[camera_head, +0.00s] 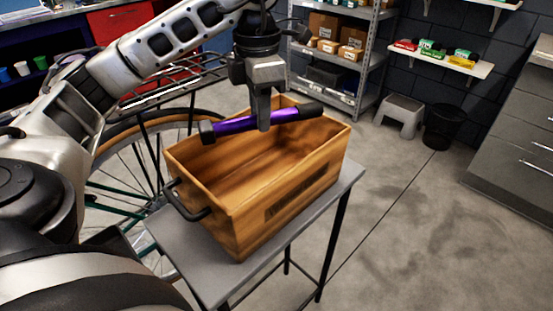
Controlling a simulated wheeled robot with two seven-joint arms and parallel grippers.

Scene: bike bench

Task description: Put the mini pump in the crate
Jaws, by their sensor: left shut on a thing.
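The mini pump (235,125) is a purple tube with black ends. My left gripper (264,122) points down and is shut on the pump near its middle. The pump lies roughly level over the opening of the wooden crate (290,203), which looks empty in the part of its inside that shows. How high the pump is above the crate's rim is hard to tell from this view. My right gripper is not in view.
The crate stands on a small grey table (184,240) with a black handle on its near left side. A bicycle wheel (125,165) is behind it at the left. Metal shelves (370,60), a step stool (400,113) and a black bin (444,126) stand farther back.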

